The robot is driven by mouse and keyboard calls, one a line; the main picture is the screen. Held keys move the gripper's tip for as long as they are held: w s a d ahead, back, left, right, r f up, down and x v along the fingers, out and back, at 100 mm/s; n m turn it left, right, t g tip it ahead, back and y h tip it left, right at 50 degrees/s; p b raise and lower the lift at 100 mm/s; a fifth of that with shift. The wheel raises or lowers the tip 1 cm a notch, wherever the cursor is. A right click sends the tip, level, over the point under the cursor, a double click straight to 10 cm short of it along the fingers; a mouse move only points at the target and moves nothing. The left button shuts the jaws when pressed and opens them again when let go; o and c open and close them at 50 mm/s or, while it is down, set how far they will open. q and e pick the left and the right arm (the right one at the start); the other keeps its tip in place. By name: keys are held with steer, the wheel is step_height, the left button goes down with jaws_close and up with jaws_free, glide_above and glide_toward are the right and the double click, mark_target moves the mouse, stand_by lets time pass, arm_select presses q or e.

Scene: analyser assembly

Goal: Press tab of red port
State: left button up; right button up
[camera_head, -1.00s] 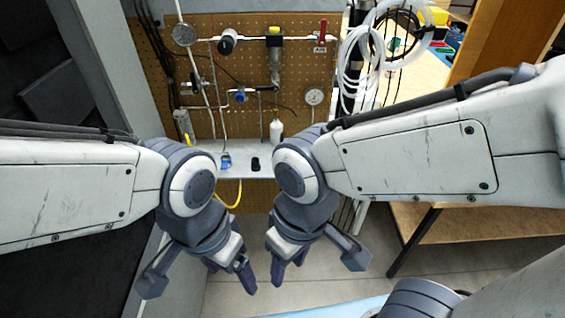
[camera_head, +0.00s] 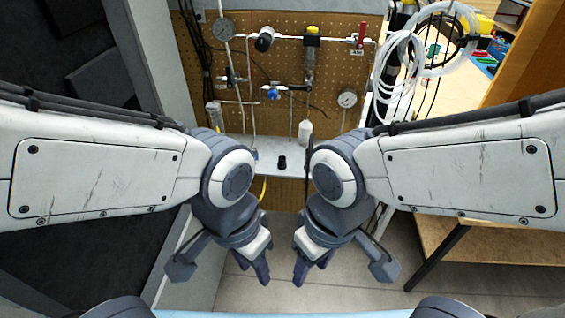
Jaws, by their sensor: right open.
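No port with a red tab can be made out in this view. The clearest red part is a red valve handle (camera_head: 362,35) at the upper right of the pegboard panel (camera_head: 330,75). Both grippers hang low in front of the panel, below its shelf and apart from it. My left gripper (camera_head: 252,268) points down with its fingers apart and nothing visible between them. My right gripper (camera_head: 312,272) also points down, open and empty, a short gap to the right of the left one.
A narrow shelf (camera_head: 235,145) under the panel carries a small black part (camera_head: 282,162) and a white bottle (camera_head: 305,131). Pipes and gauges (camera_head: 347,98) cover the panel. Coiled white tubing (camera_head: 400,75) hangs at right, near a wooden table (camera_head: 490,240). Open floor (camera_head: 350,290) lies below.

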arm_select(q)
jaws_close()
stand_by(1.4)
